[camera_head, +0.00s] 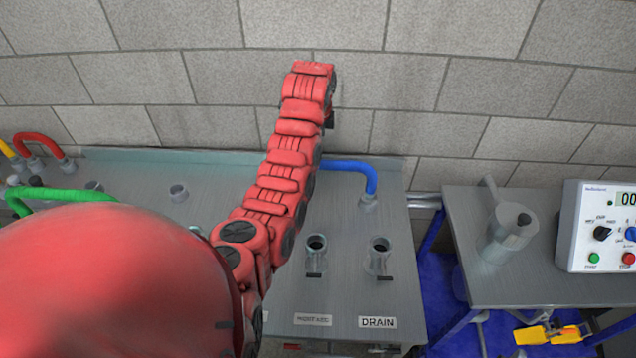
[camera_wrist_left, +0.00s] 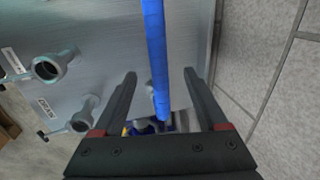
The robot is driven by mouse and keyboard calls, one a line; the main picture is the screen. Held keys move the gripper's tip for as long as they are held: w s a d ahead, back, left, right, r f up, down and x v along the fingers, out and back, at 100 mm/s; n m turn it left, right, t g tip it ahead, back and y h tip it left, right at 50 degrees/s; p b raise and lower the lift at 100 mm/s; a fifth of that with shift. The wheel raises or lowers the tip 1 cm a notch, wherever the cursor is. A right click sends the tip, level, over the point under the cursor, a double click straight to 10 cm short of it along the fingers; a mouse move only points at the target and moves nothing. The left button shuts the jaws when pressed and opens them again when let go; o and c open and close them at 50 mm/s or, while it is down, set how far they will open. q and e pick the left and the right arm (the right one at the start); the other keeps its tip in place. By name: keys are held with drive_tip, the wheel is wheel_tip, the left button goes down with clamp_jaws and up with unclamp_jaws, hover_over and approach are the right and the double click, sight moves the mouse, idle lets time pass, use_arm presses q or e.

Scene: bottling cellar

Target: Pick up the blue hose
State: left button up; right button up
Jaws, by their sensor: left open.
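The blue hose (camera_head: 352,167) arches over the back of the grey bench and its right end goes down into a port (camera_head: 368,201). Its left part is hidden behind my red left arm. In the left wrist view the blue hose (camera_wrist_left: 156,60) runs down the picture between the two dark fingers of my left gripper (camera_wrist_left: 160,73). The fingers are open, with a gap on each side of the hose. I cannot tell whether the hose lies at fingertip depth. In the head view this gripper is mostly hidden behind the arm's end. My right gripper is not in view.
Green (camera_head: 62,196) and red (camera_head: 38,138) hoses are at the bench's left. Two open ports (camera_head: 316,246) (camera_head: 379,255) stand in front, near the DRAIN label (camera_head: 378,323). A block wall (camera_head: 440,90) is close behind. A side table (camera_head: 500,290) holds a jug (camera_head: 508,236) and control box (camera_head: 590,215).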

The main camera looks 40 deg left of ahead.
use_arm(q)
drive_tip(key=f, duration=0.1)
drive_tip(key=f+p, duration=0.1)
drive_tip(key=f, duration=0.1)
drive_tip(key=w+f+p, duration=0.1)
drive_tip(key=f, duration=0.1)
drive_tip(key=shift+a+f, duration=0.25)
drive_tip(key=shift+w+a+f+p, duration=0.1)
drive_tip(key=shift+f+p, duration=0.4)
drive_tip(key=shift+f, duration=0.35)
drive_tip(key=shift+w+f+p, duration=0.1)
drive_tip(key=shift+f+p, duration=0.3)
drive_tip(key=shift+p, duration=0.15)
drive_tip(key=shift+f+p, duration=0.6)
drive_tip(key=shift+f, duration=0.15)
drive_tip(key=shift+w+a+f+b, duration=0.1)
drive_tip(key=shift+w+f+b, duration=0.1)
drive_tip(key=shift+f, duration=0.55)
drive_tip(key=shift+w+a+f+b, duration=0.1)
drive_tip(key=shift+f+b, duration=0.1)
drive_tip(key=shift+f, duration=0.5)
drive_tip(key=shift+d, duration=0.1)
clamp_jaws()
